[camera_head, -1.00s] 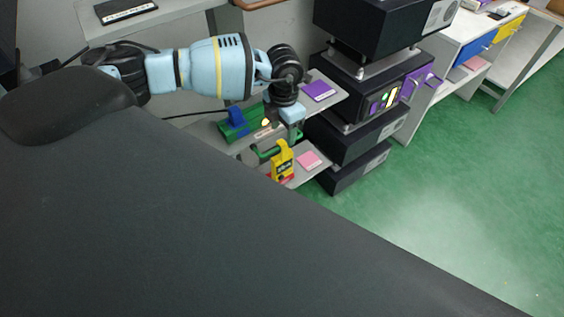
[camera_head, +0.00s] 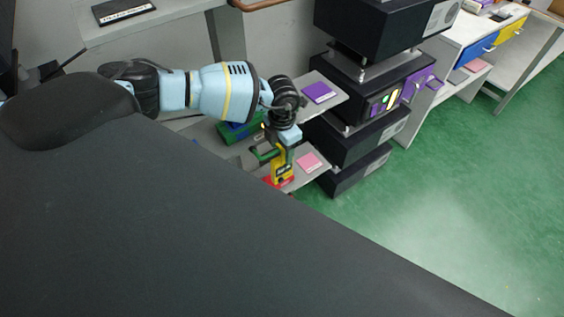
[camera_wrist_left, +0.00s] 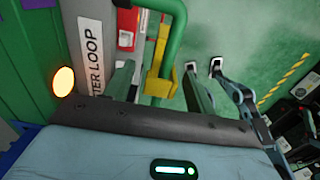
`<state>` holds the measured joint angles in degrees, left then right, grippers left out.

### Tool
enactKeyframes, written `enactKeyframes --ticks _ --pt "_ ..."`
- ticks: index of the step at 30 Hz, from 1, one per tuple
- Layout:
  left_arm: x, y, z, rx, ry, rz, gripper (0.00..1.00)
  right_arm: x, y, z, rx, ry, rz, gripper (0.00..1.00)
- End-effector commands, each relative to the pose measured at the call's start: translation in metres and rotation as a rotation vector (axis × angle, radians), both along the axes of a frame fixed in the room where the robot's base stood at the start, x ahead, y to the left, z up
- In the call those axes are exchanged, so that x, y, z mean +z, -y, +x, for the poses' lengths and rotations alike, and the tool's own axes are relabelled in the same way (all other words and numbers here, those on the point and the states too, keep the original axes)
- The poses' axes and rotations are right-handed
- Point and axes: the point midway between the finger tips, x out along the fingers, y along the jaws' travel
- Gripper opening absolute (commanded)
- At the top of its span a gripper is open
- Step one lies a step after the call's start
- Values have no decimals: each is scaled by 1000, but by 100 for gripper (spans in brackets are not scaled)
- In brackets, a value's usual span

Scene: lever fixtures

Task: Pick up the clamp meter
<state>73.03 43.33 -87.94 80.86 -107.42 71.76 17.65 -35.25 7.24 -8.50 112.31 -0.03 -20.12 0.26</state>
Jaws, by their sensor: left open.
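The clamp meter (camera_head: 284,168) is yellow with a dark face and stands upright near the front of the low grey shelf in the head view, with red at its base. In the left wrist view a yellow part (camera_wrist_left: 160,82), which looks like its top, lies beside a green pipe. My left gripper (camera_wrist_left: 160,75) is open, with one finger on either side of this yellow part; I cannot tell whether they touch it. In the head view my left wrist is just above the meter and hides the fingers in part. My right gripper is not in view.
A green pipe (camera_wrist_left: 175,35) runs close by the fingers, next to a grey block with a partly readable "LOOP" label (camera_wrist_left: 91,52). A pink pad (camera_head: 309,162) and a purple pad (camera_head: 319,92) lie on shelves. Black stacked units (camera_head: 357,135) stand to the right.

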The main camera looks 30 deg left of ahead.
Motion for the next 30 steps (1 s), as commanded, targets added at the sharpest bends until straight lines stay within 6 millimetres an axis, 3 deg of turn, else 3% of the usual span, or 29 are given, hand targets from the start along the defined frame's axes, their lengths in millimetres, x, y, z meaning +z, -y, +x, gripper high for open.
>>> enactKeyframes --ticks 2,15,25,30 --pt "0 0 0 0 0 0 55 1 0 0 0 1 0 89" --pt "1 0 0 0 0 0 0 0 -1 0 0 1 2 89" --pt "2 0 0 1 1 0 0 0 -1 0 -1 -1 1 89" --pt "12 -2 2 3 5 0 0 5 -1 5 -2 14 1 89"
